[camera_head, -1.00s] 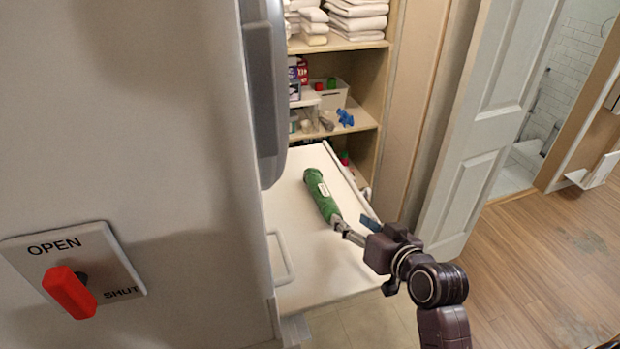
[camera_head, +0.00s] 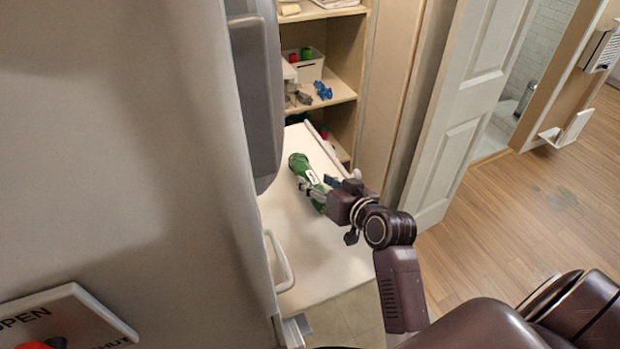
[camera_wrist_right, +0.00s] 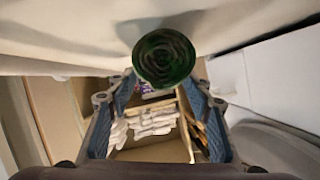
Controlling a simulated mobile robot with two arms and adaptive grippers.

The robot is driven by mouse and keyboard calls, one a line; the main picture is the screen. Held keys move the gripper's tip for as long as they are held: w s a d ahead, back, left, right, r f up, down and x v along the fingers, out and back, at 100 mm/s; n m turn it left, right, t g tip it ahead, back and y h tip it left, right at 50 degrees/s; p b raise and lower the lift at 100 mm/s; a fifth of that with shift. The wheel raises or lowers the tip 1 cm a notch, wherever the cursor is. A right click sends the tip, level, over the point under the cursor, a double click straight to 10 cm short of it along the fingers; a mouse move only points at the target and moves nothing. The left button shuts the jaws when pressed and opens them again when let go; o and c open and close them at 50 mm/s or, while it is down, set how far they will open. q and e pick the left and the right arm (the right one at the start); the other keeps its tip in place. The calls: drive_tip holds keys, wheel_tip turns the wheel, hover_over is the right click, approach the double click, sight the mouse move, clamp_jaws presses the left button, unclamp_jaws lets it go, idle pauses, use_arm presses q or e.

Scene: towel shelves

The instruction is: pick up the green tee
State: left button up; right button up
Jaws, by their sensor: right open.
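The green tee (camera_head: 299,163) is a rolled green bundle with a pale band, lying on a white surface (camera_head: 290,225) in the head view. In the right wrist view its round, spiral end (camera_wrist_right: 165,57) faces the camera near the top. My right gripper (camera_head: 322,187) is open at the near part of the roll, and its fingers and arm hide some of it. In the wrist view the open fingers (camera_wrist_right: 158,88) stand on either side, with the roll's end in line with the gap. I cannot tell whether they touch it. My left gripper is not in view.
A wooden shelf (camera_head: 330,98) behind holds a white bin (camera_head: 308,68) and a small blue item (camera_head: 323,90). A large grey panel fills the left, with a white handle (camera_head: 279,262) beside the white surface. A white door (camera_head: 462,130) stands right, with open wooden floor beyond.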

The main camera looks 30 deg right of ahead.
sight(311, 177)
drive_tip(key=shift+p+x, duration=0.4)
drive_tip(key=shift+x, duration=1.45)
drive_tip(key=shift+c, duration=0.3)
drive_tip(key=c, duration=1)
